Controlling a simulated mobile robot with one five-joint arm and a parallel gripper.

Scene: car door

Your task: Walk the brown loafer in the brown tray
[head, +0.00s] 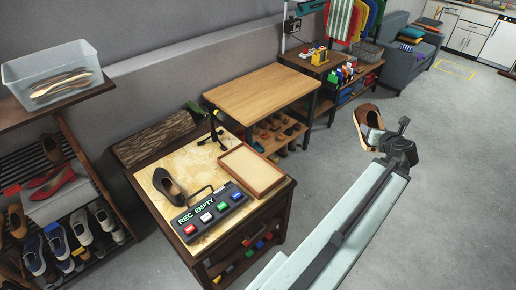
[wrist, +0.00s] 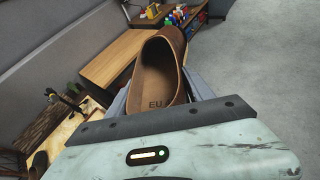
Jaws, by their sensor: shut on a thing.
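The brown loafer (head: 367,122) is in my gripper (head: 377,146), held in the air over the open floor, right of the tables. In the wrist view the loafer (wrist: 161,75) points away from me, its opening and an "EU" mark on the insole showing. My gripper's jaws (wrist: 160,103) are shut on its heel end, partly hidden by the gripper body. The brown tray (head: 251,170) lies empty on the near table, to the left of my gripper.
A dark brown shoe (head: 170,186) and a button panel reading "REC EMPTY" (head: 210,209) are beside the tray. A small black stand (head: 215,132) rises behind it. A wooden table (head: 262,92) stands farther back. The floor on the right is clear.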

